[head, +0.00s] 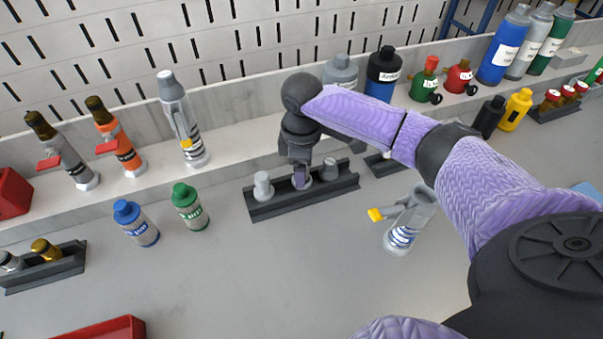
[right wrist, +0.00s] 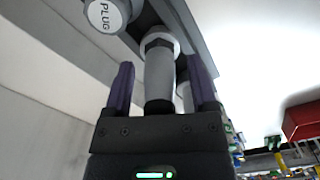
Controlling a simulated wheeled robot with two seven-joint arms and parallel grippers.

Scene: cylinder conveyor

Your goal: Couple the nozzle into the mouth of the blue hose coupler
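The right gripper (head: 301,180) points down over the dark rack (head: 270,208) on the bench. In the right wrist view its two purple fingers (right wrist: 160,92) stand open on either side of a grey cylindrical piece with a hex collar (right wrist: 159,72), with gaps showing on both sides. This piece sits in the rack; whether it is the nozzle I cannot read. A piece marked PLUG (right wrist: 105,14) stands beside it. A grey coupler with a blue-striped label and yellow lever (head: 402,232) stands on the bench right of the rack. Its mouth is not clear. My left gripper is not in view.
A similar coupler with a yellow lever (head: 185,125) stands on the ledge. A blue bottle (head: 137,224) and a green bottle (head: 190,208) stand left of the rack. A red tray (head: 100,333) lies front left. The bench before the rack is clear.

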